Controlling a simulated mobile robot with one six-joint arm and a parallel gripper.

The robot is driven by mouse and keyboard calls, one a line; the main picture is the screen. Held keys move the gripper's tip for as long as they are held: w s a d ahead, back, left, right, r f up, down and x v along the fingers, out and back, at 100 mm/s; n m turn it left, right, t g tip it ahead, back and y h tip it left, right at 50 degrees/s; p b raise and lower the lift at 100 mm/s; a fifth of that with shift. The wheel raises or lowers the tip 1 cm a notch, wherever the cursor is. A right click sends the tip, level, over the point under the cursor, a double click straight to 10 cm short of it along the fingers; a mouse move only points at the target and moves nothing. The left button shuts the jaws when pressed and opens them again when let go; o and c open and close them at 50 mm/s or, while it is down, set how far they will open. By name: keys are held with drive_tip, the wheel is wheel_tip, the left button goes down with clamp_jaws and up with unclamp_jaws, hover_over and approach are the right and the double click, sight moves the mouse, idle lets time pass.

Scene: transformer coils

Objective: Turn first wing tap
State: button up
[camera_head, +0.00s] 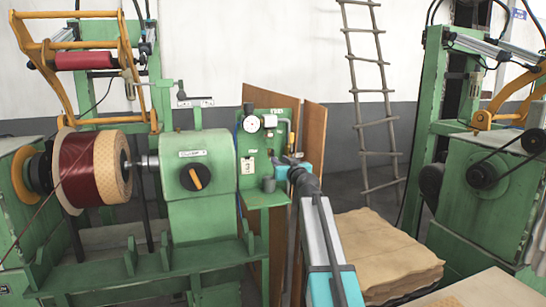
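A wing tap cannot be made out for certain among these small fittings. My gripper (288,161) is at the panel's right edge, below the gauge and fittings, at the end of my grey and teal arm. Its fingers are small and dark against the panel. I cannot tell whether they are open, shut or touching anything.
The winding machine (200,180) with a dark red coil (82,168) is at left. A stack of brown sheets (385,250) lies right of my arm. A ladder (370,100) leans behind.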

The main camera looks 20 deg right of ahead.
drive_tip(key=w+p, duration=0.1)
drive_tip(key=w, duration=0.6)
drive_tip(key=shift+w+d, duration=0.25)
drive_tip(key=shift+w, duration=0.1)
clamp_jaws()
